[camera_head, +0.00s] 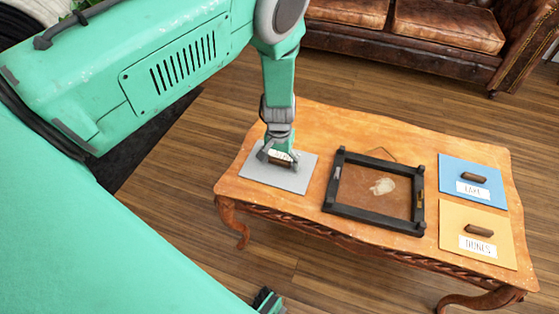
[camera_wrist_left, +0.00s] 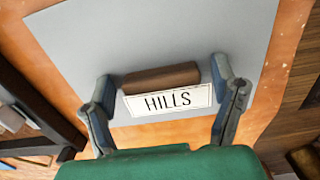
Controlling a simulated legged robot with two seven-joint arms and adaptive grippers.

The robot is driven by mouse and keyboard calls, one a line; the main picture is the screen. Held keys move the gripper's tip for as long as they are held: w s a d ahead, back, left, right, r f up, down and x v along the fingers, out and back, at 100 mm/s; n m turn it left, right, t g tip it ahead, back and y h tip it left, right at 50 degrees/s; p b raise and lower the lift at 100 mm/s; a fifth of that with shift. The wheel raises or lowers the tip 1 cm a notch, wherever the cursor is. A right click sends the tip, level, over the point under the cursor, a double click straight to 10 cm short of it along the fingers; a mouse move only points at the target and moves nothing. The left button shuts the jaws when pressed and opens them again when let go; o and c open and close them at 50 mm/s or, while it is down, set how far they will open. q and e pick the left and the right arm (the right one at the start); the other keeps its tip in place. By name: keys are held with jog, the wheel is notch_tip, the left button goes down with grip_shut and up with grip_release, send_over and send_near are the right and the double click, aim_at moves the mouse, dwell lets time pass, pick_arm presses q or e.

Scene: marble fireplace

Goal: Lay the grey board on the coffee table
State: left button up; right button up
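The grey board (camera_head: 291,180) lies flat at the left end of the wooden coffee table (camera_head: 310,125). It has a brown bar handle (camera_wrist_left: 160,77) and a white label reading HILLS (camera_wrist_left: 168,101). My left gripper (camera_head: 279,157) is directly over the board, pointing down. In the left wrist view its fingers (camera_wrist_left: 163,82) stand apart, one beyond each end of the handle, with small gaps visible. Part of my right gripper (camera_head: 268,301) shows at the bottom edge of the head view; its fingers are mostly cut off.
A dark square frame (camera_head: 333,183) lies mid-table, right of the grey board. A blue board (camera_head: 458,172) and a yellow board (camera_head: 463,220) labelled DUNES, each with a handle, lie at the right end. A brown leather sofa (camera_head: 400,50) stands behind.

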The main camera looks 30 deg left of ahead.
aim_at(280, 160)
pick_arm(q)
jog(key=shift+d+r, duration=0.15)
jog(key=shift+r, duration=0.3)
notch_tip(280, 160, up, 11)
jog(key=p, duration=0.3)
jog(key=shift+m+y, duration=0.7)
jog(key=shift+y, duration=0.1)
jog(key=s+f, duration=0.2)
jog(key=s, duration=0.3)
jog(key=s+a+f, duration=0.1)
jog(key=s+f, duration=0.1)
jog(key=s, duration=0.3)
jog(key=s+f, duration=0.2)
jog(key=s, duration=0.3)
jog(key=shift+s+a+f, duration=0.15)
jog(key=shift+a+f, duration=0.05)
jog(key=shift+a, duration=0.1)
jog(key=s+d+m, duration=0.1)
jog(key=s+d, duration=0.1)
jog(key=s, duration=0.5)
jog(key=s+d+r+m+h, duration=0.1)
jog(key=s+d, duration=0.2)
jog(key=s, duration=0.5)
jog(key=shift+r+t+h, duration=0.15)
jog(key=shift+t+h, duration=0.15)
